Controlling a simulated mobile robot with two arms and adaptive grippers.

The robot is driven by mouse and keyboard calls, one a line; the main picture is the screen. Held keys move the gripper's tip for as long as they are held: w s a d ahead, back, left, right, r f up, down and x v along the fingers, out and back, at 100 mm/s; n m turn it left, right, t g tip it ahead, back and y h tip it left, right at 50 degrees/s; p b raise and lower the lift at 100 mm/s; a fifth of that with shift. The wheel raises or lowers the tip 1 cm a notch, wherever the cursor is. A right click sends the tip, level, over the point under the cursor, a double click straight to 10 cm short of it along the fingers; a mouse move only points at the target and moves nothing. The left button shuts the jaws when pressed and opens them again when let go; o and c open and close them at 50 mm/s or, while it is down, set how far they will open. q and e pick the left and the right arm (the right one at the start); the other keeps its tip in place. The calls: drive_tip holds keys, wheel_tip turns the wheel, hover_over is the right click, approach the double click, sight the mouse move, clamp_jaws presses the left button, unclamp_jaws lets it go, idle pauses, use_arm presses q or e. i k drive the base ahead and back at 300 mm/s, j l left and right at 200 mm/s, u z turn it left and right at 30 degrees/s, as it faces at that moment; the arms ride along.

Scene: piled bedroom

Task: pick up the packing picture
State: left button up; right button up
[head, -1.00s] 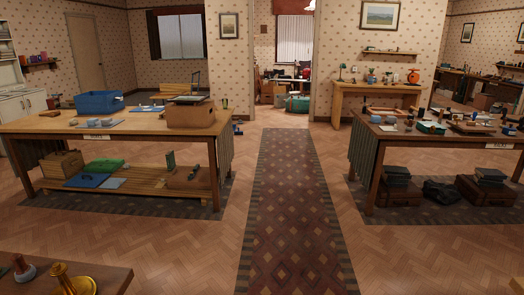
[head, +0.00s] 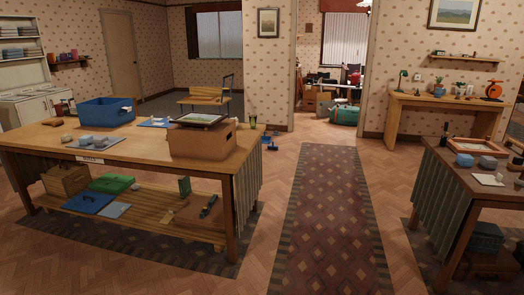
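A small framed picture with a dark frame and a pale and green image (head: 202,119) lies nearly flat on top of a brown box (head: 190,145). The box stands at the right end of the long wooden table (head: 130,148) on the left. I take this for the packing picture, but no readable label confirms it. Other framed pictures hang on the walls, one by the doorway (head: 268,23) and a landscape at upper right (head: 454,13). Neither of my grippers is in view.
A blue crate (head: 106,112) and small items stand on the left table. Its lower shelf (head: 150,220) holds several things. A patterned runner (head: 328,220) lies clear between this table and the right table (head: 470,180). A doorway with clutter, including a green bag (head: 344,115), is beyond.

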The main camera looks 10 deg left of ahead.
sight(208, 120)
drive_tip(key=i+j+u, duration=0.25)
drive_tip(key=i+u, duration=0.15)
drive_tip(key=i, duration=0.3)
drive_tip(key=i+u, duration=0.45)
drive_tip(key=i, duration=0.3)
drive_tip(key=i+l+u, duration=0.2)
drive_tip(key=i+u, duration=0.2)
drive_tip(key=i, duration=0.3)
drive_tip(key=i+j+z, duration=0.5)
drive_tip(key=i, duration=0.3)
drive_tip(key=i+j+z, duration=0.5)
drive_tip(key=i+j, duration=0.2)
drive_tip(key=j, duration=0.15)
